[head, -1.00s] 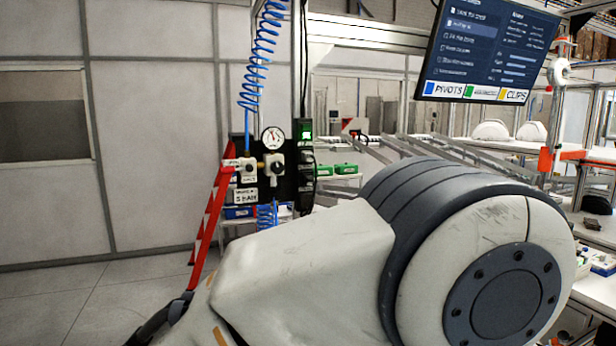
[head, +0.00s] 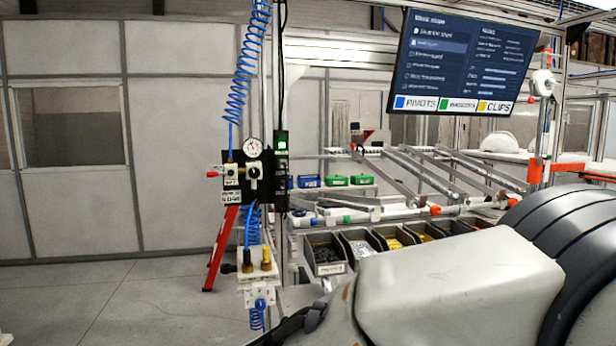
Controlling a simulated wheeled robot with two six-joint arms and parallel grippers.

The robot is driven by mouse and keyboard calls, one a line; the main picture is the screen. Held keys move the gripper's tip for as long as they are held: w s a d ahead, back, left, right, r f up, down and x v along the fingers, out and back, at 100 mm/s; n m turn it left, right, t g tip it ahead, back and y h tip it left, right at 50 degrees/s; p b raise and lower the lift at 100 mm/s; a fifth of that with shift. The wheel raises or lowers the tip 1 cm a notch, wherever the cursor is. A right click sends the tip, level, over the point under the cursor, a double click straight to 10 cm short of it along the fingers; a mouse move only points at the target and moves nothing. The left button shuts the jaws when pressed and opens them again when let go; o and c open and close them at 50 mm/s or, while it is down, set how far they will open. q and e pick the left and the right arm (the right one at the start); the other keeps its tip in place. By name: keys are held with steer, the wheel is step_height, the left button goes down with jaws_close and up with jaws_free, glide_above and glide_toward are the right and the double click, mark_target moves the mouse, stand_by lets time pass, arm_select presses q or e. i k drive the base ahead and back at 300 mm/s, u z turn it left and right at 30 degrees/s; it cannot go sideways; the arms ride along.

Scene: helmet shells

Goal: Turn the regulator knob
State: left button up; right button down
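The regulator knob (head: 254,172) is a small dark knob on a pale body. It sits on a black panel (head: 263,196) on the post left of centre in the head view. A round white gauge (head: 254,147) is just above it. A red handle (head: 212,174) sticks out to the left of the panel. My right arm fills the lower right. Its dark end, with my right gripper (head: 308,322), is at the bottom edge, well below the knob and apart from it. Its fingers cannot be made out. My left gripper is not in view.
A coiled blue hose (head: 245,70) hangs above the panel. Below it are a fitting block with brass parts (head: 266,259) and a red stand (head: 221,248). Bins of parts (head: 325,254) stand right of the post. A screen (head: 462,60) hangs upper right. The floor at left is clear.

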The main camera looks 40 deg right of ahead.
mark_target(253, 172)
steer(key=z, duration=0.8)
steer(key=i, duration=0.3)
steer(key=z, duration=0.05)
